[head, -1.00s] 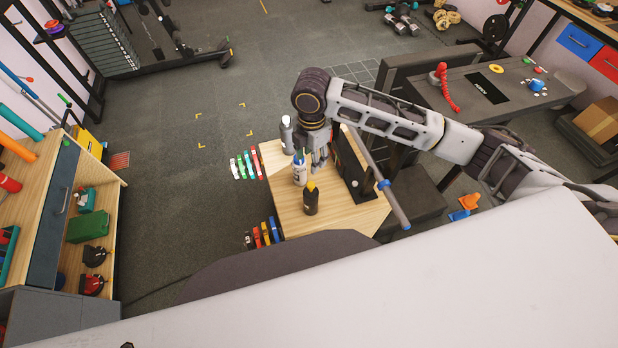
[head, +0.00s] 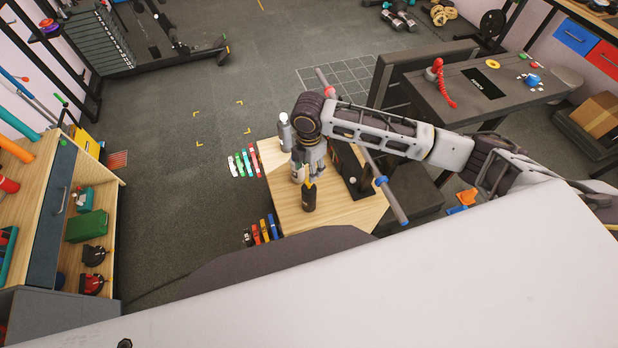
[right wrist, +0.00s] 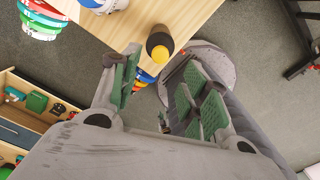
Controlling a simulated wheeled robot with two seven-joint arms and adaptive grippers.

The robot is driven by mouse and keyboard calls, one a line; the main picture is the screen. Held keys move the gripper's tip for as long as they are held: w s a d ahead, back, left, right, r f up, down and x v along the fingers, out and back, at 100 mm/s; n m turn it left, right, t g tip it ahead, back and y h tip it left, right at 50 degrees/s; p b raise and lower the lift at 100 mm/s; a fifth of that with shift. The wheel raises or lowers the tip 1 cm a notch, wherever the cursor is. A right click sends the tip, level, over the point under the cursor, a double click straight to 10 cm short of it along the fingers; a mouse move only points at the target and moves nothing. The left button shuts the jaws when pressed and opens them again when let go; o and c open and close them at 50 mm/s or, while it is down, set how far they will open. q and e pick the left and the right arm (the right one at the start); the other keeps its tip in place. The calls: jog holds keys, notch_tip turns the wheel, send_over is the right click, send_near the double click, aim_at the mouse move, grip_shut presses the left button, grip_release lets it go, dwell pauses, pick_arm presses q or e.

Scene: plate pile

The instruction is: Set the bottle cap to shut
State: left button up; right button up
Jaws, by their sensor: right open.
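A dark bottle (head: 309,198) with a yellow top stands upright near the front of the small wooden table (head: 345,212). In the right wrist view its round yellow cap (right wrist: 160,54) shows from above, just beyond my fingertips. I cannot tell whether the cap is open or shut. My right gripper (head: 309,176) is open and points down close above and behind the dark bottle. In the right wrist view the green-padded fingers (right wrist: 162,62) are apart, with nothing held between them. A white bottle (head: 297,172) stands just behind, partly hidden by the gripper. My left gripper is not in view.
A grey bottle (head: 285,132) stands at the table's back left corner. A black upright object (head: 352,172) stands right of the gripper, near a slanting bar (head: 388,195). Coloured bands hang at the table's left side. Open floor lies left of the table.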

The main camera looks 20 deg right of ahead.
jog(key=shift+f, duration=3.5)
jog(key=shift+c, duration=0.4)
grip_shut()
